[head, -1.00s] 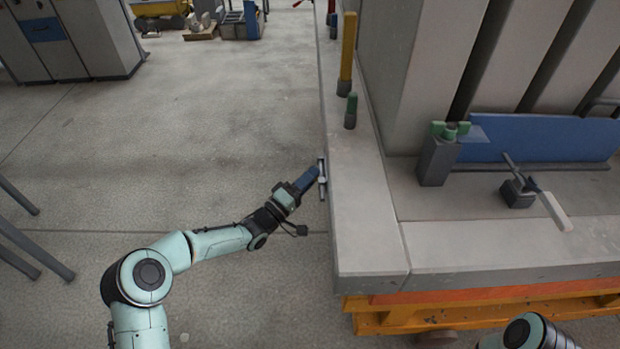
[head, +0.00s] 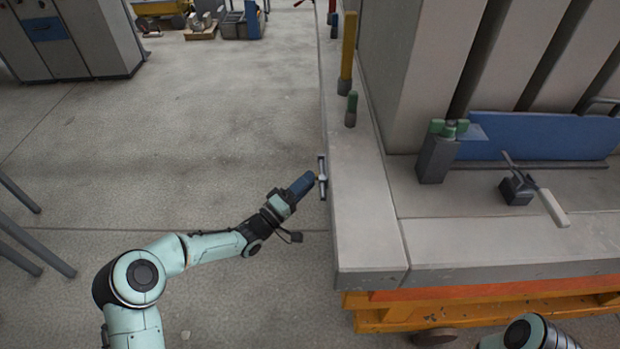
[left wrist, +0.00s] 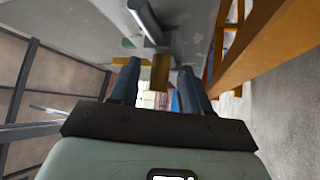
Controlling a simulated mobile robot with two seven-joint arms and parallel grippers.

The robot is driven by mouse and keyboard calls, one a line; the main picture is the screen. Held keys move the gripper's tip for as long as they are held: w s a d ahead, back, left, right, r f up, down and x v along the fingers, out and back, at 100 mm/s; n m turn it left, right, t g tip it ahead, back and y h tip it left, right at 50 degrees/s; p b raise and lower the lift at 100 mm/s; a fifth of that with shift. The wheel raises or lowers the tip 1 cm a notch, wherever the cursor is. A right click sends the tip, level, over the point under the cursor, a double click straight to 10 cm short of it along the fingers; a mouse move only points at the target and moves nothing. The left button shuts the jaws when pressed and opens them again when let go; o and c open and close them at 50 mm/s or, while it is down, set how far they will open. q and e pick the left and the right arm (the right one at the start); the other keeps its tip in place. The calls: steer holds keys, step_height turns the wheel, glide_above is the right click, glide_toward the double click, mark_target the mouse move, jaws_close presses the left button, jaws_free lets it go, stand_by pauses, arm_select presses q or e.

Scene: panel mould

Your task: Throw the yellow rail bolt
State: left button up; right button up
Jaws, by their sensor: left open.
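A short grey metal bolt fitting (head: 323,188) is on the left side face of the concrete-coloured mould rail in the head view. My left gripper (head: 314,178) is beside it, jaws open, with its tips a small gap short of the fitting. In the left wrist view a yellow block, apparently the rail bolt's handle (left wrist: 160,72), shows between and beyond the open fingers (left wrist: 156,80). I cannot tell whether a finger touches it. A grey rod (left wrist: 145,18) shows above it. My right gripper is out of view.
The mould rail (head: 362,220) runs along my right. A yellow post (head: 348,50) and a short green-topped peg (head: 351,108) stand on it. An orange frame (head: 480,308) is below. Grey legs (head: 35,240) stand at far left.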

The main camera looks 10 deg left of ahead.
arm_select(q)
steer(key=p+v, duration=0.1)
steer(key=v, duration=1)
steer(key=shift+s+a+p, duration=0.15)
steer(key=shift+s+p, duration=0.05)
steer(key=shift+p, duration=0.15)
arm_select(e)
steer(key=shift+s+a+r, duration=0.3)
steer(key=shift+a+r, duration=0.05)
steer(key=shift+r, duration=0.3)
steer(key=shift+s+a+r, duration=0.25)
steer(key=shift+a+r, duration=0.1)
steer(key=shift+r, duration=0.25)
